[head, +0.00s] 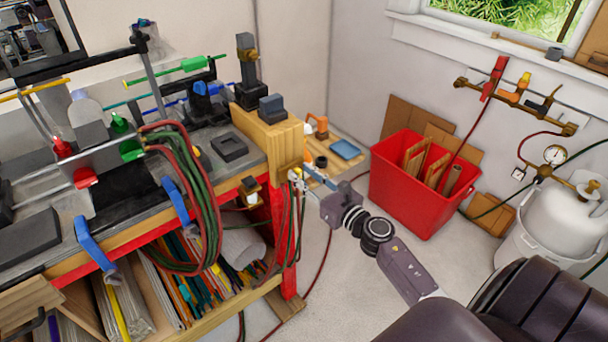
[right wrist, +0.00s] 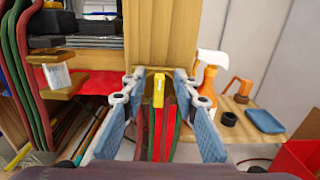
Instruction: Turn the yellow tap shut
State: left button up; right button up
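The yellow tap (right wrist: 158,89) shows in the right wrist view as a small upright yellow handle at the end of the wooden bench post (right wrist: 158,35). Red and green hoses (right wrist: 166,130) hang below it. My right gripper (right wrist: 157,86) is open, with one blue-padded finger on each side of the handle and a gap on both sides. In the head view my right gripper (head: 303,175) is at the bench's near right corner, where it largely hides the tap. My left gripper is in neither view.
A red bin (head: 410,205) stands on the floor right of the bench. A wooden shelf with a spray bottle (right wrist: 208,75) and blue tray (right wrist: 266,121) lies behind the post. Hoses (head: 200,190) hang at the bench front. A wall manifold (head: 515,100) and white gas cylinder (head: 565,220) are at right.

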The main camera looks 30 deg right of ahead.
jog(key=shift+c, duration=0.3)
grip_shut()
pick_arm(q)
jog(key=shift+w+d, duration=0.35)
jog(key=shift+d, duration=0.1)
pick_arm(e)
jog(key=m, duration=0.4)
jog(key=shift+d+f+m, duration=0.1)
jog(key=shift+d+m, duration=0.2)
jog(key=shift+d, duration=0.1)
jog(key=m, duration=0.4)
jog(key=shift+d+f+m, duration=0.2)
jog(key=shift+d+m, duration=0.1)
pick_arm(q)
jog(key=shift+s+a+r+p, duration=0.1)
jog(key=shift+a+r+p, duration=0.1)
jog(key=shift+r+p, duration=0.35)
pick_arm(e)
jog(key=shift+d+f+m, duration=0.1)
jog(key=shift+f+m, duration=0.15)
jog(key=shift+m, duration=1.2)
jog(key=shift+d+f+m, duration=0.1)
jog(key=shift+f+m, duration=0.1)
jog(key=shift+m, duration=1.2)
jog(key=shift+d+f+m, duration=0.1)
jog(key=shift+f+m, duration=0.15)
jog(key=shift+m, duration=1.2)
